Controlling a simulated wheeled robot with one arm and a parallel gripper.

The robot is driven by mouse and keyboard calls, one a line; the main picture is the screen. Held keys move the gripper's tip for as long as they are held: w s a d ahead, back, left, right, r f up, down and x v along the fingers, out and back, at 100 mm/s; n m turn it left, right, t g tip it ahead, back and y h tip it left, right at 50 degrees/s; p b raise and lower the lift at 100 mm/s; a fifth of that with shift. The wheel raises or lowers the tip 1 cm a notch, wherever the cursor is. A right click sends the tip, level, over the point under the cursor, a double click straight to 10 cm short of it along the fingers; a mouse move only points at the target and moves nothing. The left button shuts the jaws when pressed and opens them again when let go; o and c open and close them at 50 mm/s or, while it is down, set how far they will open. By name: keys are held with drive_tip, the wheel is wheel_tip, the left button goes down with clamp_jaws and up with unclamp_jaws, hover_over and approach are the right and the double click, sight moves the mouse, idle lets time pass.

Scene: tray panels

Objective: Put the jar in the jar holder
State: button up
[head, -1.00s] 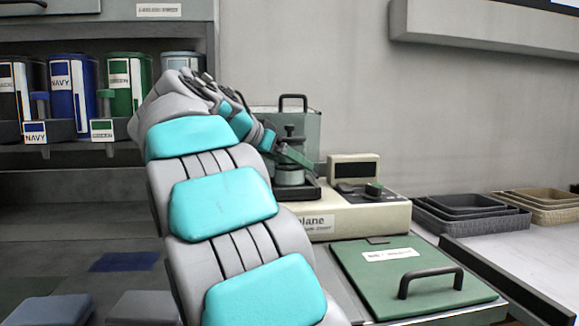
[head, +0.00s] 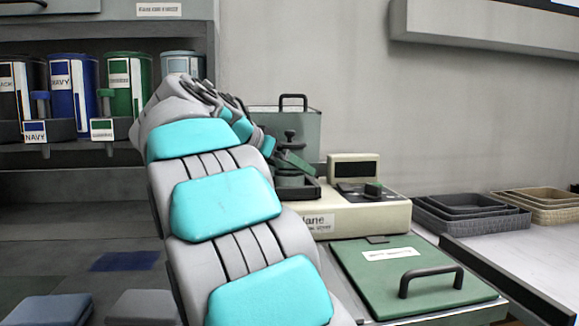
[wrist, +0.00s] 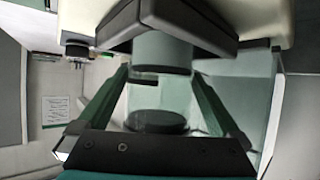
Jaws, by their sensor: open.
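A grey cylindrical body with a dark knobbed top (head: 290,140), which looks like the jar, stands at the black square holder (head: 312,190) on the cream machine. My gripper (head: 288,160) is at it, and one green finger shows beside its upper part. In the wrist view, my gripper (wrist: 162,78) is open, with a dark green finger on each side of the grey cylinder (wrist: 163,52). The black holder (wrist: 175,22) is at the top of that view. Finger contact and how the jar sits in the holder cannot be told.
A grey-green container with a black handle (head: 294,102) stands behind the jar. The cream machine (head: 360,215) has a small display and knob. A green lid with a black handle (head: 415,275) lies in front. Nested baskets (head: 470,215) stand right; colored canisters (head: 75,95) line a left shelf.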

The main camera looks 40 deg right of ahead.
drive_tip(key=v, duration=1.2)
drive_tip(key=shift+r, duration=0.1)
